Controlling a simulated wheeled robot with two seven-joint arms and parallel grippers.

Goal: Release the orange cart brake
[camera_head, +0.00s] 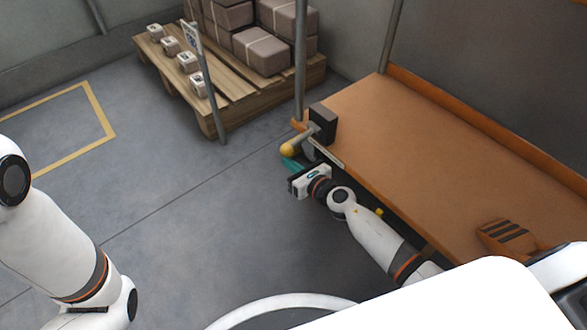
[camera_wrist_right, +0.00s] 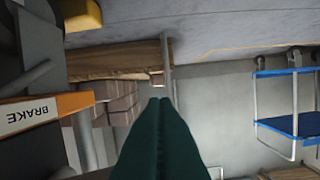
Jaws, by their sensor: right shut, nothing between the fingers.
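The orange cart (camera_head: 430,150) stands at the right in the head view. At its near left corner a brake lever with a yellow knob (camera_head: 287,149) sticks out beside a black block (camera_head: 322,123). My right gripper (camera_head: 290,164) is just below the knob, its teal fingers shut and empty, partly hidden by my wrist. In the right wrist view, the shut fingers (camera_wrist_right: 160,102) fill the lower middle. The yellow knob (camera_wrist_right: 82,17) is at the upper left, apart from the fingertips. A BRAKE label (camera_wrist_right: 32,115) sits on the orange edge. My left gripper is out of frame.
A wooden pallet (camera_head: 218,103) with brown boxes (camera_head: 262,50) and several small white boxes stands behind the cart's left end. A signpost (camera_head: 207,85) stands at its front. A blue cart (camera_wrist_right: 290,125) shows in the right wrist view. The grey floor at left is clear.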

